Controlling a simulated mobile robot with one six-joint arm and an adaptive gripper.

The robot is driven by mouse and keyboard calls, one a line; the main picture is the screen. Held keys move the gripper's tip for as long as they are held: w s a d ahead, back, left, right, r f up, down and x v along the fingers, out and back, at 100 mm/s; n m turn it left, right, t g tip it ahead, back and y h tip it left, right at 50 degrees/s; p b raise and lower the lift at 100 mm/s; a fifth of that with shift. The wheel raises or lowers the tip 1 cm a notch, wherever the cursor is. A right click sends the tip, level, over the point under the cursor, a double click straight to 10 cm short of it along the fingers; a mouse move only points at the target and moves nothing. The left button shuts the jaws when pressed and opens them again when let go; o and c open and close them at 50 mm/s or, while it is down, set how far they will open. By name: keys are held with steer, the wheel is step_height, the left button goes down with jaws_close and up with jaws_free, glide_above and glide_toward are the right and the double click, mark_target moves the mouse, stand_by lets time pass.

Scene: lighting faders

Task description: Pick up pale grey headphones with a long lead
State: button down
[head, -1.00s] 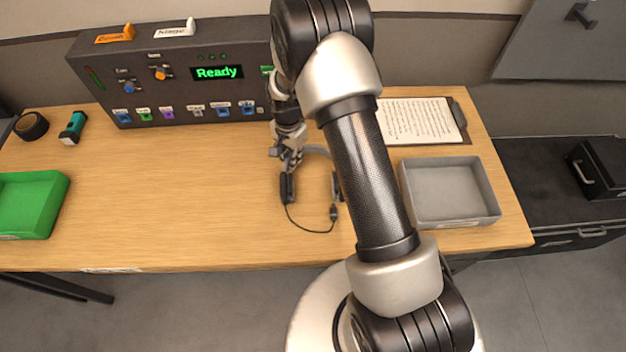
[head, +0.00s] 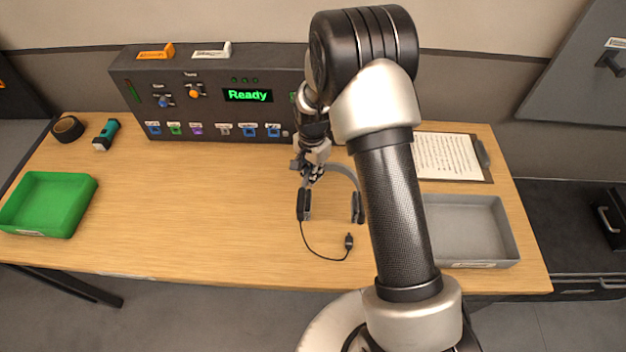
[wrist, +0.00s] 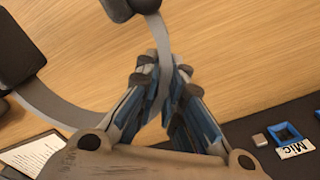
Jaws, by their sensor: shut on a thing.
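The headphones (head: 346,171) have a pale grey band, dark ear pads and a thin dark lead. They are over the front middle of the wooden table, the lead curving to a small dark plug (head: 348,241). My gripper (head: 313,176) is shut on the band near its left side. In the wrist view the grey band (wrist: 158,38) passes between the fingertips of my gripper (wrist: 160,72). The dark pads (wrist: 22,55) show at the upper left there. I cannot tell whether the headphones touch the table. My arm hides part of the area to their right.
A dark console (head: 215,128) with a green "Ready" display stands behind. A grey tray (head: 512,240) and a clipboard (head: 484,153) are at the right. A green tray (head: 84,205), tape roll (head: 67,128) and teal torch (head: 106,134) are at the left. The left-middle table is clear.

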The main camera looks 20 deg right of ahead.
step_height(320, 180, up, 16)
steer(key=f+p, duration=0.1)
steer(key=p, duration=0.3)
steer(key=s+n, duration=0.9)
steer(key=n, duration=0.2)
steer(key=shift+s+a+f+b, duration=0.25)
steer(key=shift+a+f+b, duration=0.1)
steer(key=shift+b, duration=0.1)
steer(key=shift+w, duration=0.1)
steer(key=w+r+m, duration=0.1)
steer(key=w+m, duration=0.8)
steer(key=m, duration=0.2)
steer(key=shift+w+d, duration=0.15)
steer(key=shift+d, duration=0.2)
step_height(320, 180, down, 19)
steer(key=b, duration=0.4)
steer(key=shift+f+b, duration=0.2)
steer(key=shift+b, duration=0.15)
